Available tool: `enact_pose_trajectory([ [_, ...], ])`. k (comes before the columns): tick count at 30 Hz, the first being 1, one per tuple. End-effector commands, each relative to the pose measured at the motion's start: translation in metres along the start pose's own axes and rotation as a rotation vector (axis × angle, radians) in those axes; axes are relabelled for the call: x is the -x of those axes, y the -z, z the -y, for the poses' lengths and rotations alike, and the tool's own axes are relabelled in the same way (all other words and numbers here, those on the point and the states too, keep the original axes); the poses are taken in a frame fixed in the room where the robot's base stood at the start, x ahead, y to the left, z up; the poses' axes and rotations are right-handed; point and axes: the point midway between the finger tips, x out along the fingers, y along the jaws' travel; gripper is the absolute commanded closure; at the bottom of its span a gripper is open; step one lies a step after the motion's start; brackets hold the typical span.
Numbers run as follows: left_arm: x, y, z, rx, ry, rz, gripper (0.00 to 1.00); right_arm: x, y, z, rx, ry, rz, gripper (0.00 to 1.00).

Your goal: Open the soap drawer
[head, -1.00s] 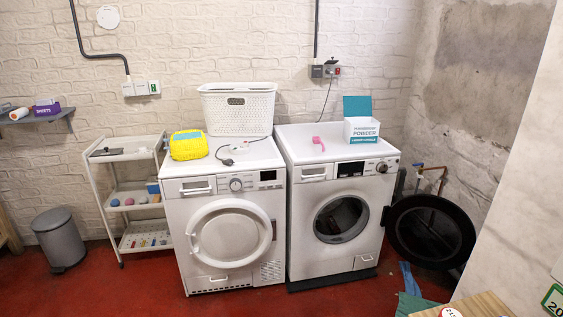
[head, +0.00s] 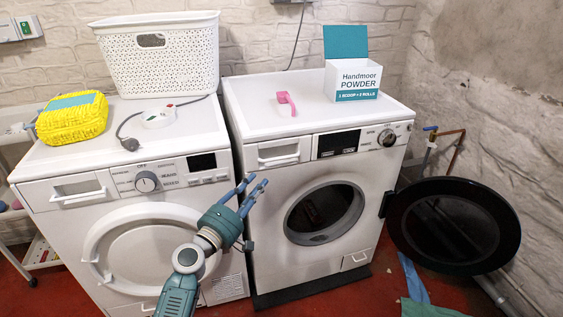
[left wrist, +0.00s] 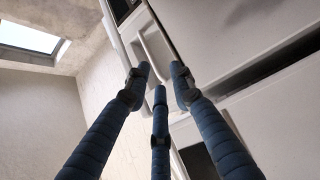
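The soap drawer (head: 278,152) is at the upper left of the front of the right-hand washing machine (head: 252,235). It looks shut, flush with the panel, with a white bar handle. My left gripper (head: 255,188) is in front of the machines, in the picture below and left of the drawer, empty with its fingers spread. In the left wrist view my left gripper's blue fingers (left wrist: 160,80) are apart, and a white drawer handle (left wrist: 156,46) shows beyond the tips, not touched. My right gripper is in neither view.
The machine's round door (head: 452,225) stands open to the right. A pink scoop (head: 287,103) and a powder box (head: 352,80) stand on top. The left-hand machine (head: 60,245) has a similar handle (head: 78,196) and bears a white basket (head: 165,65) and yellow pack (head: 72,118).

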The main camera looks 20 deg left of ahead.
Motion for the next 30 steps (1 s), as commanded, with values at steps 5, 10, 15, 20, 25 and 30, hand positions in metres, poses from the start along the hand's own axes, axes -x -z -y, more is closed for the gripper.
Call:
enact_pose_trajectory([
  [5, -0.014, 0.005, -0.016, 0.022, -0.037, -0.006, 0.77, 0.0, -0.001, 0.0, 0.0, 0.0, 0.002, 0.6],
  [10, -0.045, 0.005, -0.017, 0.022, -0.037, -0.005, 0.77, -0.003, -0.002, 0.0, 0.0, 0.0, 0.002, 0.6],
  [15, -0.077, 0.005, -0.017, 0.021, -0.034, -0.006, 0.77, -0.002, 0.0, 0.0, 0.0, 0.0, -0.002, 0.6],
  [20, -0.098, 0.005, -0.016, 0.02, -0.033, -0.006, 0.77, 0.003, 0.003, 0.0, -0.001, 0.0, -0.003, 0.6],
  [25, -0.108, 0.005, -0.017, 0.019, -0.032, -0.006, 0.77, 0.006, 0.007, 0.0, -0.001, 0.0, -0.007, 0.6],
  [30, -0.109, 0.005, -0.017, 0.019, -0.032, -0.005, 0.77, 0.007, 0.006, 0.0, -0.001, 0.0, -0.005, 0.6],
])
